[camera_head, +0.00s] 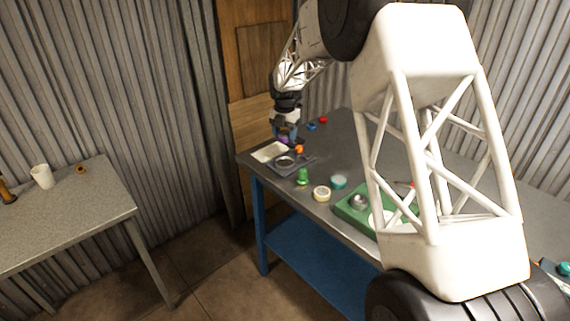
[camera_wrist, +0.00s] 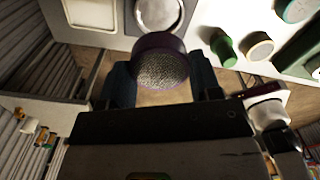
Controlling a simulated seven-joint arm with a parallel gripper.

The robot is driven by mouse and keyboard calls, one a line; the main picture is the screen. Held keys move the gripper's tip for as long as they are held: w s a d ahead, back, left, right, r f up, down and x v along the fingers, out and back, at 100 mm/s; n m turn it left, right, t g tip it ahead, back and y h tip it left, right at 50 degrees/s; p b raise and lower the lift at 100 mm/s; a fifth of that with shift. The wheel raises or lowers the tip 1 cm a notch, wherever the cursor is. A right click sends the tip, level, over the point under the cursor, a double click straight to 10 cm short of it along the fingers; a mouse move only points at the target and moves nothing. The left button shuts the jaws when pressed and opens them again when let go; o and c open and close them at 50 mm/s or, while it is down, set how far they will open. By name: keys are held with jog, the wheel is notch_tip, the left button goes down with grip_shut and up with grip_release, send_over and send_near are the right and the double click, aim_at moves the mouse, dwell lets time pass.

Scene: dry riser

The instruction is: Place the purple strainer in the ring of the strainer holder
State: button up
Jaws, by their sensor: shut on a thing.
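The purple strainer (camera_wrist: 162,66), a round cup with a grey mesh, is held between the two blue fingers of my gripper (camera_wrist: 160,82) in the wrist view. In the head view my gripper (camera_head: 285,132) is at the far left end of the dark table, and only a bit of the purple strainer (camera_head: 283,140) shows below it. A dark plate with a round ring, which looks like the strainer holder (camera_head: 303,161), lies just in front of the gripper. Its ring (camera_wrist: 159,13) shows at the top of the wrist view, apart from the strainer.
A cream tray (camera_head: 268,152) lies beside the holder, and a small orange object (camera_head: 299,149) is near its back. A green piece (camera_head: 303,177), a cream disc (camera_head: 321,193) and a teal disc (camera_head: 339,181) stand nearby. A green tray (camera_head: 347,213) is partly behind my arm.

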dwell(0.3)
send_over(284, 163)
jog(key=shift+d+f, duration=0.1)
jog(key=shift+f, duration=3.05)
jog(key=shift+f, duration=0.15)
jog(key=shift+f, duration=1.7)
jog(key=shift+f, duration=0.15)
jog(key=o, duration=0.9)
jog(key=shift+o, duration=0.2)
